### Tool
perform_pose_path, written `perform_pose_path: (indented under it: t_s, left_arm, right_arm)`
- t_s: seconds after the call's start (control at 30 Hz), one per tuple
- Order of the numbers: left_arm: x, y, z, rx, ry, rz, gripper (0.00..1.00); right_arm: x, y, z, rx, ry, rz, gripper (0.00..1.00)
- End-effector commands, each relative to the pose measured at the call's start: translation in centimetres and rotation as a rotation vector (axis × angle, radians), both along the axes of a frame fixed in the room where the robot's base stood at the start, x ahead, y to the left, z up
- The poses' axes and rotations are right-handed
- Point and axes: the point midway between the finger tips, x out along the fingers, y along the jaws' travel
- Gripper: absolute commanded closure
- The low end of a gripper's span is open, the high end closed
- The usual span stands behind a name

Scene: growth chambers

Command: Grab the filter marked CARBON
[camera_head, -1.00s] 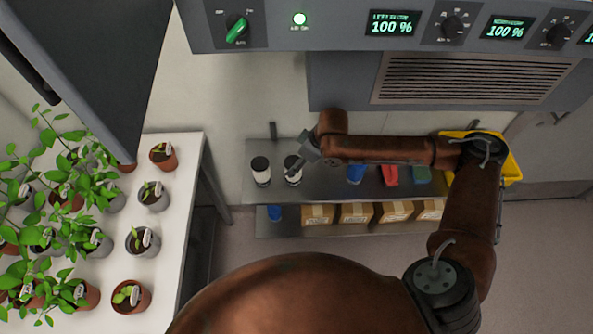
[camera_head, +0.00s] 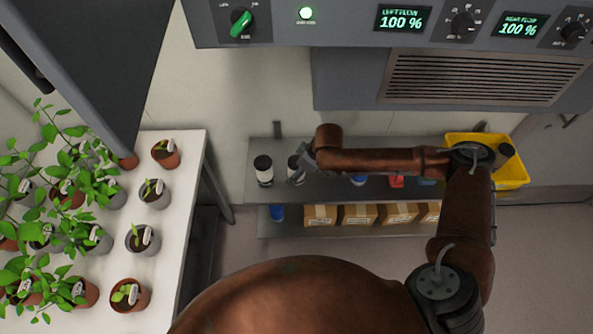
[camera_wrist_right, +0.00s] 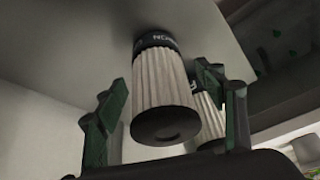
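Two white pleated filters with black ends stand upright on the upper shelf (camera_head: 330,188) in the head view, a left one (camera_head: 264,171) and a right one (camera_head: 293,168). My right gripper (camera_head: 299,178) is at the right filter and partly covers it. In the right wrist view, which appears upside down, the nearer filter (camera_wrist_right: 161,92) lies between the open fingers of my right gripper (camera_wrist_right: 162,80), with a visible gap at its left side. Its black band has pale letters, only partly legible. The other filter (camera_wrist_right: 207,115) is partly hidden behind it. My left gripper is out of view.
A yellow bin (camera_head: 512,172) is at the shelf's right end. Blue and red items (camera_head: 397,181) are partly hidden behind my forearm. Cardboard boxes (camera_head: 358,214) and a blue item (camera_head: 276,212) are on the lower shelf. A plant table (camera_head: 185,215) stands left; a control panel (camera_head: 345,22) overhangs.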

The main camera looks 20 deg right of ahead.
Motion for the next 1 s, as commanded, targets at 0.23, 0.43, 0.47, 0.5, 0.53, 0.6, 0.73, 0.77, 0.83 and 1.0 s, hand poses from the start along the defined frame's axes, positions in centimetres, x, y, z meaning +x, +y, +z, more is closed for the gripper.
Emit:
perform_pose_path:
  t_s: [0.23, 0.43, 0.47, 0.5, 0.53, 0.6, 0.73, 0.77, 0.83, 1.0]
  left_arm:
    - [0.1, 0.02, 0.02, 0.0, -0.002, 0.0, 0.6]
    - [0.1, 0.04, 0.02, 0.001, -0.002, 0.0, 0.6]
    - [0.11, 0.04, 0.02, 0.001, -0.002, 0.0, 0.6]
    - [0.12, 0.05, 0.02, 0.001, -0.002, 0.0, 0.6]
    - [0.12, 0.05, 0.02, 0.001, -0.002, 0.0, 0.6]
    - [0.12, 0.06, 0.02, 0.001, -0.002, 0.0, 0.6]
    - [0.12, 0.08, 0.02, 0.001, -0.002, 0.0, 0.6]
    - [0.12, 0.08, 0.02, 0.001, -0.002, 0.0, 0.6]
    - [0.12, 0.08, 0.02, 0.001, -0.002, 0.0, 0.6]
    - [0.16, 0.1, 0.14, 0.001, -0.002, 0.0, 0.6]
  right_arm:
    - [-0.01, -0.01, 0.01, 0.0, 0.0, 0.0, 0.55]
    - [-0.01, -0.01, 0.01, 0.0, 0.0, 0.0, 0.69]
    - [-0.01, -0.02, 0.02, 0.0, 0.0, 0.0, 0.71]
    - [-0.01, -0.02, 0.02, 0.0, 0.0, 0.0, 0.73]
    - [-0.01, -0.02, 0.02, 0.0, 0.0, 0.0, 0.76]
    - [0.0, -0.02, 0.03, 0.0, 0.0, 0.0, 0.8]
    - [0.04, 0.0, 0.07, 0.001, -0.001, 0.0, 0.84]
    - [0.03, 0.0, 0.07, 0.001, -0.001, 0.0, 0.84]
    - [0.03, 0.0, 0.07, 0.001, -0.001, 0.0, 0.84]
    - [0.05, 0.01, 0.58, 0.001, -0.001, 0.0, 0.84]
